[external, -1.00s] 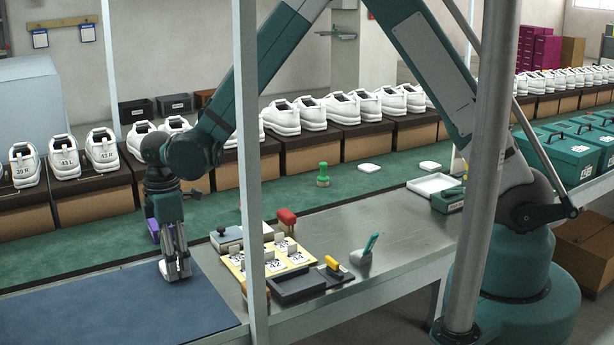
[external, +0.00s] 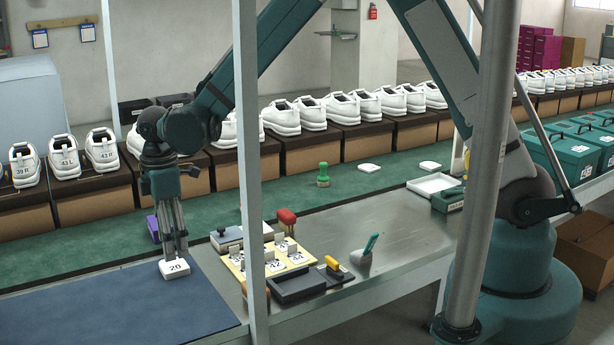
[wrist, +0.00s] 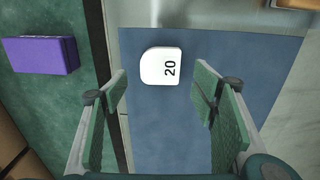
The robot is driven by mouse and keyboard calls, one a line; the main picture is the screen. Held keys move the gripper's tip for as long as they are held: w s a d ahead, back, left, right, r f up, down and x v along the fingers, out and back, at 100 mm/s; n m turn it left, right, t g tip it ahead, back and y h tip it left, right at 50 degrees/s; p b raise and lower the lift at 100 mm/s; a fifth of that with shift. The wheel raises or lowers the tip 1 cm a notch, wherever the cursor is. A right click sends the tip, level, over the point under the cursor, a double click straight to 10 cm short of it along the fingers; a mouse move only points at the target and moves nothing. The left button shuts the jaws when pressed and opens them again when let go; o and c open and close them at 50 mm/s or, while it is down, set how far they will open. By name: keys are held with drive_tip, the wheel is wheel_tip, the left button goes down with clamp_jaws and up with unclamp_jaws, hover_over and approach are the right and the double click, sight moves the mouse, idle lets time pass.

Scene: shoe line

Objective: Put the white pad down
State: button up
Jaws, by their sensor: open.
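The white pad (external: 174,268) lies on the blue mat (external: 110,312) near the mat's back right corner, with a black "20" on its upper face. In the wrist view the pad (wrist: 161,66) lies flat beyond the fingertips, with blue mat around it. My gripper (external: 175,248) is just above the pad, pointing down. In the wrist view my gripper (wrist: 160,82) is open, its green-lined fingers spread wide to either side with nothing between them.
A purple box (wrist: 42,55) stands on the green belt (wrist: 55,105) left of the mat. On the metal table to the right are a cream rack (external: 268,262) of numbered pads, a red-handled stamp (external: 287,217) and a dark tray (external: 298,288). A post (external: 250,170) crosses the external view.

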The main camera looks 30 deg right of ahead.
sight(175, 264)
wheel_tip(175, 264, up, 6)
drive_tip(key=shift+r+p, duration=0.25)
drive_tip(key=shift+p, duration=0.15)
idle(0.6)
drive_tip(key=shift+d, duration=0.1)
drive_tip(key=d+r+m+t, duration=0.1)
drive_tip(key=d+r+m, duration=0.2)
drive_tip(key=d+r, duration=0.5)
drive_tip(key=d+r+m+t+y, duration=0.15)
drive_tip(key=d+r, duration=0.25)
drive_tip(key=d, duration=0.7)
drive_tip(key=d+r+m+t, duration=0.1)
drive_tip(key=d+r+m, duration=0.4)
drive_tip(key=d, duration=0.5)
drive_tip(key=s+d+r+m+t, duration=0.1)
drive_tip(key=s+d+m, duration=0.1)
drive_tip(key=s+d, duration=0.3)
drive_tip(key=s+d+r+m+t+h, duration=0.1)
drive_tip(key=s+d+m, duration=0.2)
drive_tip(key=d, duration=0.9)
drive_tip(key=s+d+r+m+t, duration=0.1)
drive_tip(key=s+d+r+m, duration=0.1)
drive_tip(key=s+d, duration=0.6)
drive_tip(key=shift+d+m+t, duration=0.15)
drive_tip(key=shift+m+t, duration=0.2)
drive_tip(key=shift+m, duration=0.4)
